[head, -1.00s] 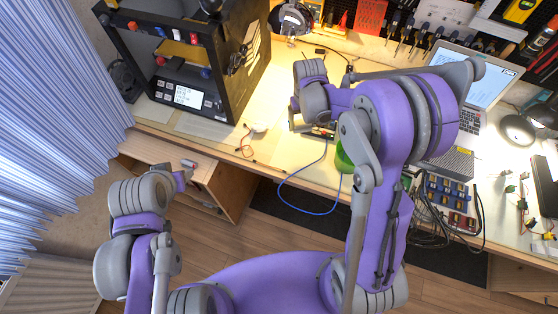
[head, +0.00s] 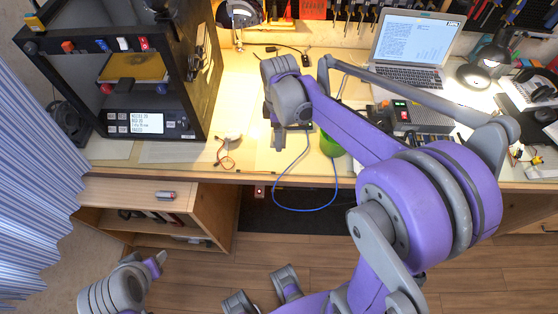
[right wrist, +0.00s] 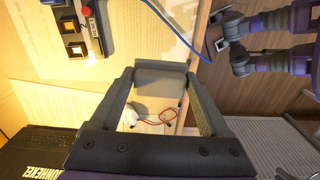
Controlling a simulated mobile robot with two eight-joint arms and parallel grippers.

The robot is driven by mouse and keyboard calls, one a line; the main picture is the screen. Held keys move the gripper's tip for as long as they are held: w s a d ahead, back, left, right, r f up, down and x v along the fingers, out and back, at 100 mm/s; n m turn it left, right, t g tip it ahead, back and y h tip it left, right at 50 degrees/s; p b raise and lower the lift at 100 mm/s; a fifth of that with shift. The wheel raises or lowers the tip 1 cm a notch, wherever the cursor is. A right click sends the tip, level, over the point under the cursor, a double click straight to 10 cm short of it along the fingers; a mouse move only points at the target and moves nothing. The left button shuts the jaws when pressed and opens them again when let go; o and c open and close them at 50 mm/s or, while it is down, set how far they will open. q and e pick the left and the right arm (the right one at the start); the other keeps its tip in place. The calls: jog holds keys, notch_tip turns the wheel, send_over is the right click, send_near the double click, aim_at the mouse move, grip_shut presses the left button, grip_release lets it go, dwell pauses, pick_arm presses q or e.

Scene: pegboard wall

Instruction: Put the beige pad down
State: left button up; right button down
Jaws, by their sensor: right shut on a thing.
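The beige pad (right wrist: 160,80) is a flat greyish-beige piece between the two finger ends of my right gripper (right wrist: 157,92) in the right wrist view. The gripper is shut on it over the workbench, near its front edge. I cannot tell whether the pad touches the bench top. In the head view my right gripper (head: 293,138) is mostly hidden under its own wrist, and the pad cannot be made out there. My left gripper (head: 155,263) is low at the left, in front of the bench and away from the pad; its opening is unclear.
A black 3D printer (head: 190,85) stands left on the bench (head: 235,115). A white lump with a red-brown lead (head: 228,145), a blue cable (head: 305,208) and a green item (head: 331,145) lie close by. A laptop (head: 410,50) stands behind at the right.

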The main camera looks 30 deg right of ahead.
aim_at(280, 157)
notch_tip(280, 157, down, 10)
jog(key=shift+s+r+b, duration=0.1)
jog(key=shift+r+b, duration=0.1)
jog(key=shift+b, duration=0.2)
